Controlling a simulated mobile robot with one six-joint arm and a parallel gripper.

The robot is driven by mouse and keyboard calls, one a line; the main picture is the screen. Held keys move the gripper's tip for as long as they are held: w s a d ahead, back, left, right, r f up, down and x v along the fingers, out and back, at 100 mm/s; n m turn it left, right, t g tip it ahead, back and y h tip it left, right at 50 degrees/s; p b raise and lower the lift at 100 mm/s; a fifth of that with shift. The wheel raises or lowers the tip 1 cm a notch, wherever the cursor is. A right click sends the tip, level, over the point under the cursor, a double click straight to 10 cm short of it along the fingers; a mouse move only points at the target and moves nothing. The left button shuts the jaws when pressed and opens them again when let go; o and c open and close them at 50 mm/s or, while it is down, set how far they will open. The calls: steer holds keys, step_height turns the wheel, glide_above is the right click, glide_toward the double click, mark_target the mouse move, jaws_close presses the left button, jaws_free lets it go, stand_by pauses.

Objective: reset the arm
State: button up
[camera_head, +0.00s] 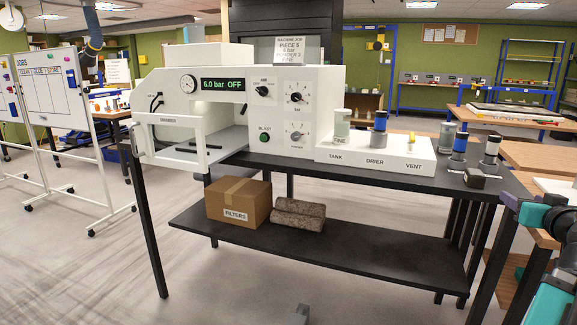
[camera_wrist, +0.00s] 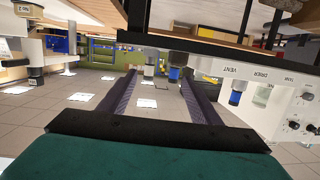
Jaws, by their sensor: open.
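My gripper (camera_wrist: 159,73) is open in the wrist view, its two dark fingers spread apart with nothing held between them. The wrist view is upside down. Part of my teal and grey arm (camera_head: 552,270) shows at the right edge of the head view, beside the right end of the black bench (camera_head: 390,178). The white blasting machine (camera_head: 225,125) stands on that bench, its display reading 6.0 bar OFF and its front door open. The gripper's fingers appear apart from the machine and from the canisters.
The white TANK, DRIER and VENT block (camera_head: 375,152) holds canisters and a small yellow-topped part. More canisters (camera_head: 459,150) and a small dark block (camera_head: 475,174) stand to its right. A FILTERS box (camera_head: 238,200) and logs (camera_head: 298,213) lie on the lower shelf.

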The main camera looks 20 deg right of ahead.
steer(key=w+a+f+n+g+y+p, duration=0.1)
steer(key=w+a+f+n+y+p, duration=0.45)
steer(key=w+a+f, duration=1.35)
steer(key=w+a+f+g+y+p, duration=0.25)
steer(key=a+f+g+y, duration=0.3)
steer(key=a+f, duration=1.55)
steer(key=s+a+f+n+g+y+p, duration=0.1)
steer(key=s+a+f+g, duration=0.2)
steer(key=s+a+f, duration=0.6)
steer(key=s+a+f+n+g+p, duration=0.1)
steer(key=s+a+f+n+g, duration=0.15)
steer(key=s+a+f, duration=0.55)
steer(key=s+f+m+g+h, duration=0.1)
steer(key=s+f+g, duration=0.2)
steer(key=s, duration=0.6)
steer(key=s+f+m+g+h+p, duration=0.1)
steer(key=s+f+g+h, duration=0.1)
steer(key=s+f, duration=0.5)
steer(key=shift+s+d+g, duration=0.4)
steer(key=shift+s+g, duration=0.5)
steer(key=shift+s, duration=0.35)
